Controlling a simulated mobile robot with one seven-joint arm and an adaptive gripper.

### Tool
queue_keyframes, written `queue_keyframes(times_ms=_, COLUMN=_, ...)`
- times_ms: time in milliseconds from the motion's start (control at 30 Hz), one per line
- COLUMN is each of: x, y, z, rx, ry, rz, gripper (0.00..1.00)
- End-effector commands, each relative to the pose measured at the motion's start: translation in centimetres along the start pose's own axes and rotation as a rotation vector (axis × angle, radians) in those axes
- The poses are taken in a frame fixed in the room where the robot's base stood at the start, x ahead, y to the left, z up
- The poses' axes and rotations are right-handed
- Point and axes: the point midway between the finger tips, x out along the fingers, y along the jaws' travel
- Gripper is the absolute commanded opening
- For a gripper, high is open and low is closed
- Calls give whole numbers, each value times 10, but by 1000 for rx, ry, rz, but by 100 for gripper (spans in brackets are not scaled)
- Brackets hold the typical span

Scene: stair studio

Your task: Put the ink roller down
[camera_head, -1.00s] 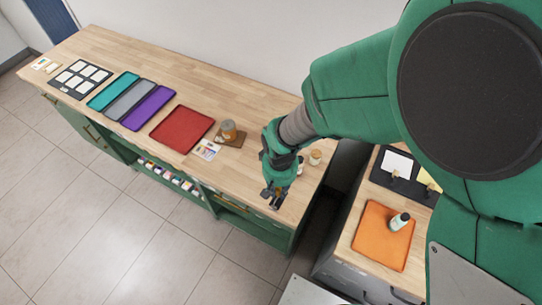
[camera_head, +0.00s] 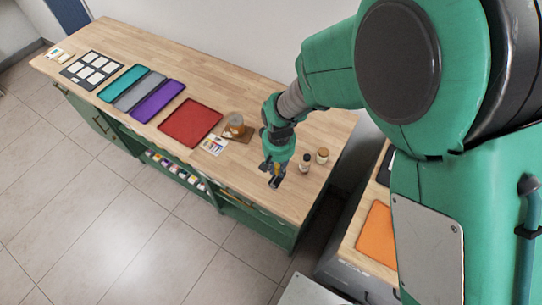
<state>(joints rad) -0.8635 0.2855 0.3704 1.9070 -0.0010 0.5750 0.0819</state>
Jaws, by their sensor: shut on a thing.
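My gripper (camera_head: 272,171) hangs over the near right part of the wooden worktop, pointing down, a little left of two small bottles. It is shut on a small dark thing (camera_head: 276,182) at its fingertips, which I take to be the ink roller. Its shape is too small to make out, and the fingers hide part of it. I cannot tell whether it touches the worktop (camera_head: 235,178).
A red tray (camera_head: 190,122), a card (camera_head: 215,145) and a jar on a brown board (camera_head: 235,126) lie left of my gripper. A dark-capped bottle (camera_head: 305,161) and an amber jar (camera_head: 322,156) stand to its right. An orange tray (camera_head: 376,236) lies on a lower surface.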

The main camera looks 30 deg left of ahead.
Motion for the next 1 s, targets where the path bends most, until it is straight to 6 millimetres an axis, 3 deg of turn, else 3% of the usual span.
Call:
queue_keyframes(times_ms=300, x=6, y=-2, z=-55, rx=0, ry=1, rz=0, gripper=0)
queue_keyframes(times_ms=500, x=7, y=-3, z=-77, rx=0, ry=1, rz=0, gripper=0)
queue_keyframes(times_ms=1000, x=10, y=-4, z=-82, rx=0, ry=0, rz=0, gripper=0)
